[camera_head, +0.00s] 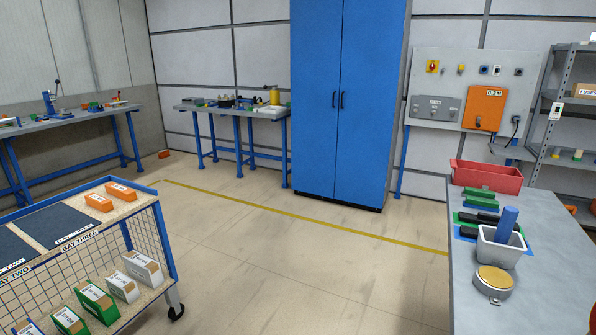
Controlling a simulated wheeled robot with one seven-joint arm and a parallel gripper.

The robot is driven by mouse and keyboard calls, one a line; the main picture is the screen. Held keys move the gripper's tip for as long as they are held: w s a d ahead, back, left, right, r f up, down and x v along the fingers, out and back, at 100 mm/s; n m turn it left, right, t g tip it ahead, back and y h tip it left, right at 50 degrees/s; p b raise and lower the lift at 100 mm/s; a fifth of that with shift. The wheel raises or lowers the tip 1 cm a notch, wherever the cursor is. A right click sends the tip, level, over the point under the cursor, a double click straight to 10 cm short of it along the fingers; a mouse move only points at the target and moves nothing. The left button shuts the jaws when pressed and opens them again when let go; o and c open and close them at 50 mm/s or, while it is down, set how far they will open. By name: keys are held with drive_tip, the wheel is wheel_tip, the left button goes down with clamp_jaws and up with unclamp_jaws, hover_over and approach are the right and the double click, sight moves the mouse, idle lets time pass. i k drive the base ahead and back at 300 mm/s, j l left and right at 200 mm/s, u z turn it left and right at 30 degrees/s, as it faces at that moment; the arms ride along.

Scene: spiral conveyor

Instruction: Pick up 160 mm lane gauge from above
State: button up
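My gripper is not in view. No label reading 160 mm is legible, so I cannot tell which thing is the lane gauge. On the grey table at right (560,270), green blocks (481,194) and dark bars (478,219) lie in a row. A blue cylinder (506,221) stands tilted in a small pale bin (502,250). A round brass-topped item (494,280) lies in front of that bin. The cart at left (150,197) holds orange blocks (99,201) on top, and green-and-tan blocks (97,301) and white-and-tan blocks (142,268) lower down.
A red bin (486,176) sits at the table's far end. A blue cabinet (345,100), workbenches (240,112) and a control panel (436,108) line the back wall. Shelving (548,120) stands at right. The floor (290,270) between cart and table is clear, crossed by a yellow line.

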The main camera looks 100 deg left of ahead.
sight(103, 204)
drive_tip(key=l+u, duration=0.1)
drive_tip(key=u, duration=3.95)
drive_tip(key=i+l+u, duration=0.1)
drive_tip(key=i+l, duration=0.15)
drive_tip(key=i+l+u, duration=0.1)
drive_tip(key=i+l, duration=0.15)
drive_tip(key=l, duration=0.25)
drive_tip(key=i+l+u, duration=0.1)
drive_tip(key=i+l, duration=0.15)
drive_tip(key=l+u, duration=0.15)
drive_tip(key=u, duration=0.9)
